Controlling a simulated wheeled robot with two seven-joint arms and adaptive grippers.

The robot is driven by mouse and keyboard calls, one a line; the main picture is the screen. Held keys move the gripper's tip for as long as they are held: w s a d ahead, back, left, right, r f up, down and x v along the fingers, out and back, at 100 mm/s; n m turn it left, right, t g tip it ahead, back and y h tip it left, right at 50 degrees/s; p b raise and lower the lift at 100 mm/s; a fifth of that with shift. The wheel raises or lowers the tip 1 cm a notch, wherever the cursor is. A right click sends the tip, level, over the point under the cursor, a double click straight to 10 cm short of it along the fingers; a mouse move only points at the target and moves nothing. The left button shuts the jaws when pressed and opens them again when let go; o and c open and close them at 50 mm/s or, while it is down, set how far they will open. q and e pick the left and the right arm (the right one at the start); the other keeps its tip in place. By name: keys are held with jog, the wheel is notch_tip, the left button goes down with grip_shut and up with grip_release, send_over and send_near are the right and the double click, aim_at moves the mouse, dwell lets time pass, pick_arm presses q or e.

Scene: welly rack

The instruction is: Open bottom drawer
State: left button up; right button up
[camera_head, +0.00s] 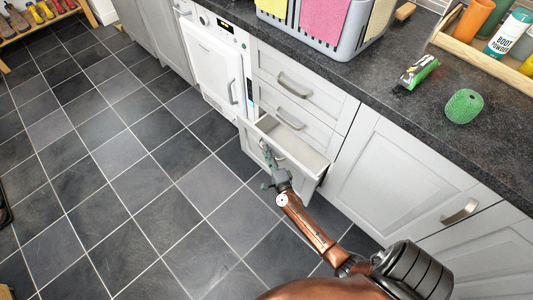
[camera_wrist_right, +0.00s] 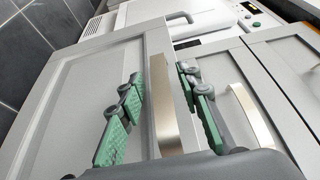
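The bottom drawer (camera_head: 311,160) of the pale grey cabinet stands partly pulled out. Its empty-looking pale interior shows from above in the head view. My right gripper (camera_head: 268,160) is low in front of this drawer. In the right wrist view, the green-padded fingers of the right gripper (camera_wrist_right: 160,78) are apart, on either side of a metal bar handle (camera_wrist_right: 165,105) on the drawer front (camera_wrist_right: 65,100). A gap shows between the left finger and the handle; contact on the right side is unclear. My left gripper is not in view.
Two shut drawers with metal handles (camera_head: 294,85) sit above. A white appliance (camera_head: 218,68) is on the left, a cupboard door (camera_head: 385,175) on the right. The dark worktop holds a grey basket (camera_head: 340,40) and a green roll (camera_head: 463,106). Tiled floor in front is clear.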

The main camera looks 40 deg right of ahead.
jog(key=shift+c, duration=0.3)
grip_shut()
dwell(0.4)
